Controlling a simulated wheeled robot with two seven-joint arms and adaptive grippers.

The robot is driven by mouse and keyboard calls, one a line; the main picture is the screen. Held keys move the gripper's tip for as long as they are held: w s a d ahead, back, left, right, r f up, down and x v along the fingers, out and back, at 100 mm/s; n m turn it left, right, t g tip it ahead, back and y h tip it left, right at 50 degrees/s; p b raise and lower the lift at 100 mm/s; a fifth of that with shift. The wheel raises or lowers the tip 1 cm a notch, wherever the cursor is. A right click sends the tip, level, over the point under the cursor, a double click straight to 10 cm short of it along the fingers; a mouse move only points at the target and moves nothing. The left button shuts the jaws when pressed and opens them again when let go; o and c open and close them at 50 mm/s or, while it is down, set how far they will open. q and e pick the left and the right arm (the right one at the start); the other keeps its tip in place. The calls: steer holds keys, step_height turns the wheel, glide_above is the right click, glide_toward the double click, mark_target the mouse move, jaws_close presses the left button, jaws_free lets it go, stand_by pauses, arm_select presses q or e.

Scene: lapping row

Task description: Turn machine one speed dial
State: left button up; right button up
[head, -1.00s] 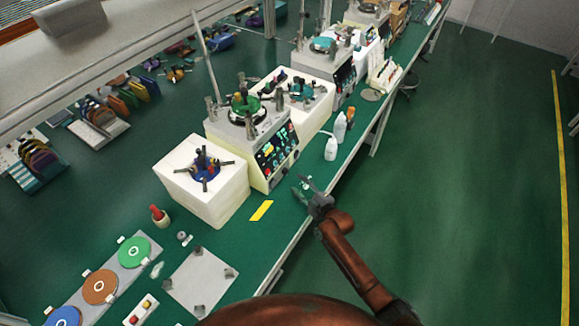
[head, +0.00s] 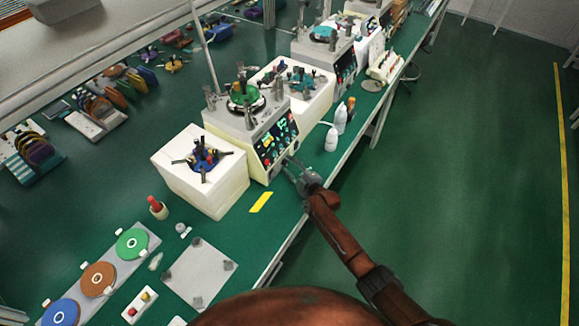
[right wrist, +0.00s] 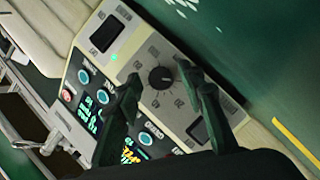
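The nearest lapping machine (head: 235,125) is a cream box with a green plate on top and a dark control panel (head: 277,145) facing the aisle. Its black round speed dial (right wrist: 161,78), with a pointer mark and a printed scale around it, shows in the right wrist view. My right gripper (head: 291,168) is at the lower right of this panel. In the right wrist view the gripper (right wrist: 158,73) is open, with one finger on each side of the dial. I see gaps between fingers and dial. My left gripper is not in view.
A white box (head: 202,172) with a blue hub stands left of the machine. White bottles (head: 332,138) stand to the right on the bench. A yellow strip (head: 261,202) lies in front. The aisle floor is clear.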

steer(key=c, duration=0.5)
jaws_close()
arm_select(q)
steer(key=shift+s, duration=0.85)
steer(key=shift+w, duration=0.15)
arm_select(e)
steer(key=shift+m+g, duration=0.3)
steer(key=shift+w+m+g+b, duration=0.1)
steer(key=shift+m+g+b, duration=0.2)
steer(key=shift+m+g, duration=0.3)
steer(key=shift+d+m+g+y+b, duration=0.1)
steer(key=shift+m+g+y+b, duration=0.25)
steer(key=shift+m+b, duration=0.4)
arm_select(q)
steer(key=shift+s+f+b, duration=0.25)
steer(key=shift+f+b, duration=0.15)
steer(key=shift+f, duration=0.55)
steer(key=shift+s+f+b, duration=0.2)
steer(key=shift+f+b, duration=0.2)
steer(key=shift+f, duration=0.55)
arm_select(e)
steer(key=shift+r+m+g, duration=0.15)
steer(key=shift+m+g, duration=0.5)
steer(key=shift+m, duration=0.1)
